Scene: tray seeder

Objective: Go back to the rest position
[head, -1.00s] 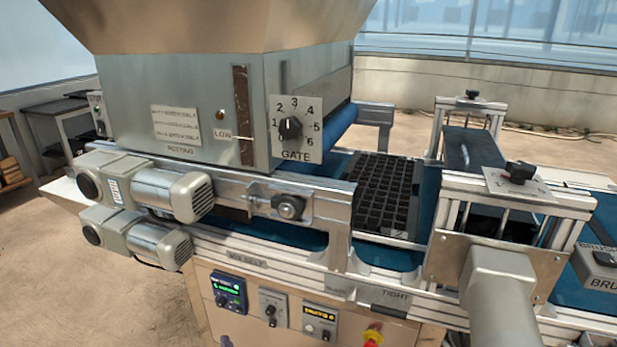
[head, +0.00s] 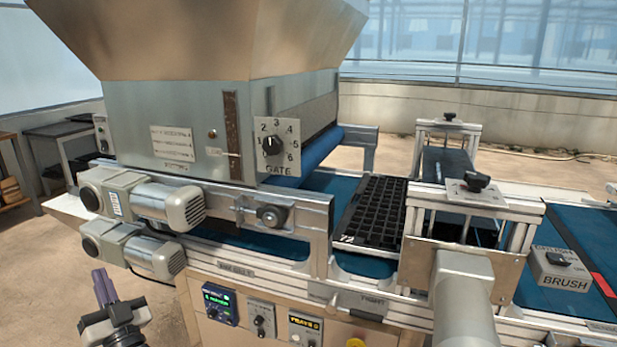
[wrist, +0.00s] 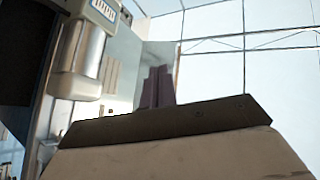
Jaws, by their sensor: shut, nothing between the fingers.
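My gripper (head: 98,275) shows at the lower left of the head view, in front of the seeder's left end and below its motors. Its purple-grey fingers point up and are together, with nothing between them. In the wrist view the fingers (wrist: 158,86) stand up close together past the dark edge of the gripper body. They appear apart from the machine. The rest of my arm is mostly out of the picture.
Two grey motors (head: 168,203) stick out near my gripper. The seeder's hopper box (head: 200,120) with a gate dial (head: 272,145) stands behind. A black cell tray (head: 375,212) lies on the blue belt (head: 330,190). A control panel (head: 262,318) is on the front. Floor (head: 40,270) at left is clear.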

